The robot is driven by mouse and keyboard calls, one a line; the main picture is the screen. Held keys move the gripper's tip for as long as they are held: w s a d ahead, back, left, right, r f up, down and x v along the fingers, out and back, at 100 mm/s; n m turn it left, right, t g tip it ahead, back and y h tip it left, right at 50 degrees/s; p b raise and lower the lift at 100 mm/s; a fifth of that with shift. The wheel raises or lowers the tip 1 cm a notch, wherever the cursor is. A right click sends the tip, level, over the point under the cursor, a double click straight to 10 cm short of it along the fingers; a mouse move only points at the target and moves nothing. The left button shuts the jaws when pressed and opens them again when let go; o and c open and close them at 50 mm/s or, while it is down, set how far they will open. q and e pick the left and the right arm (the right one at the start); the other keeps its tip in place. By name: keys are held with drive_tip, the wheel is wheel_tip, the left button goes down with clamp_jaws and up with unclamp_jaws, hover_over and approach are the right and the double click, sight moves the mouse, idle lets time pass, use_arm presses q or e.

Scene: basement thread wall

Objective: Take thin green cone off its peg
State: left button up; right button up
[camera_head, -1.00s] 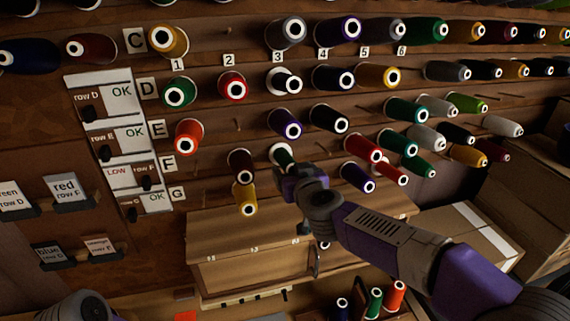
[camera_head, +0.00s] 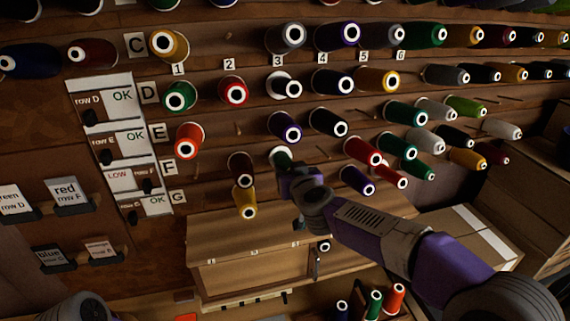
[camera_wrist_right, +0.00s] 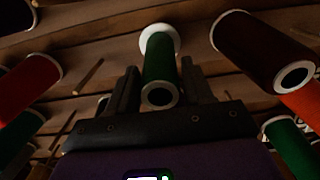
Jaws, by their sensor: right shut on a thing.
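The thin green cone (camera_head: 281,156) is in row F under the 3 label, its pale base against the wall and its front end hidden behind my right gripper (camera_head: 288,170). In the right wrist view the green cone (camera_wrist_right: 160,66) points toward the camera, its white base ring at the boards. My right gripper (camera_wrist_right: 160,88) has one dark finger on each side of it and is shut on it. The peg inside the cone is hidden. My left gripper is not in view.
A dark maroon cone (camera_head: 240,166) hangs close beside the green one and shows near the fingers in the wrist view (camera_wrist_right: 262,50). A purple cone (camera_head: 285,125) hangs above. A wooden cabinet (camera_head: 225,233) juts out below. Bare pegs leave gaps to the right.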

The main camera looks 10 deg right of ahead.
drive_tip(key=p+v, duration=0.3)
drive_tip(key=v, duration=0.8)
drive_tip(key=shift+s+p, duration=0.2)
drive_tip(key=shift+p, duration=0.2)
drive_tip(key=shift+f, duration=0.2)
drive_tip(key=shift+r, duration=0.1)
drive_tip(key=s+r+p, duration=0.1)
drive_tip(key=s+p, duration=0.1)
drive_tip(key=s+r+p, duration=0.1)
drive_tip(key=s+p, duration=0.1)
drive_tip(key=shift+r, duration=0.35)
drive_tip(key=shift+w, duration=0.1)
